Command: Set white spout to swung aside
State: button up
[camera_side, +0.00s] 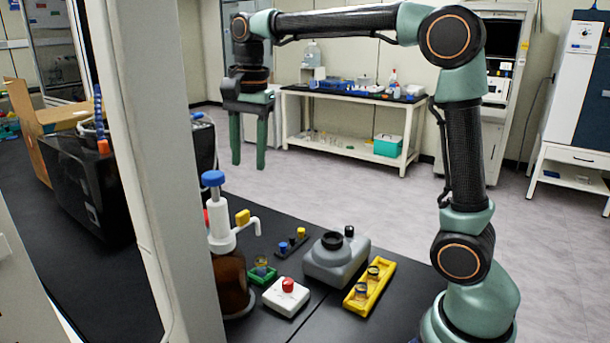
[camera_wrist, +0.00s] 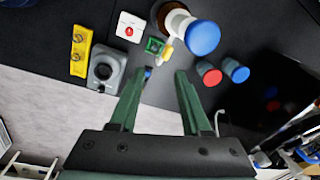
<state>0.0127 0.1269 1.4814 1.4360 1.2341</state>
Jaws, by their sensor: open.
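The white spout (camera_side: 249,224) juts right from the white head of a brown bottle (camera_side: 233,278) with a blue cap (camera_side: 213,178). Its tip bends down near the green holder (camera_side: 262,281), which carries a small vial. A yellow piece (camera_side: 243,217) sits on the spout. In the wrist view the blue cap (camera_wrist: 203,38) hides much of the head, and the yellow piece (camera_wrist: 168,46) shows beside it; the spout is hard to make out there. My gripper (camera_side: 248,166) is open and empty, high above the bench and apart from the spout. It also shows in the wrist view (camera_wrist: 161,73).
Around the bottle stand a white box with a red button (camera_side: 287,298), a grey device (camera_side: 330,267), a yellow rack (camera_side: 358,306) with vials and a small black rack (camera_side: 293,244). A pale post (camera_side: 165,150) hides part of the left side. The air around my gripper is clear.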

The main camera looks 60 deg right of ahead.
aim_at(242, 213)
jog(key=w+f+m, duration=0.1)
jog(key=f, duration=0.3)
jog(key=w+f+m, duration=0.1)
jog(key=f, duration=0.3)
jog(key=w+f+m+g, duration=0.1)
jog(key=f, duration=0.4)
jog(key=shift+w+d+m, duration=0.1)
jog(key=shift+w+m, duration=0.05)
jog(key=shift+m, duration=0.25)
grip_shut()
jog(key=shift+r, duration=0.1)
dwell(1.0)
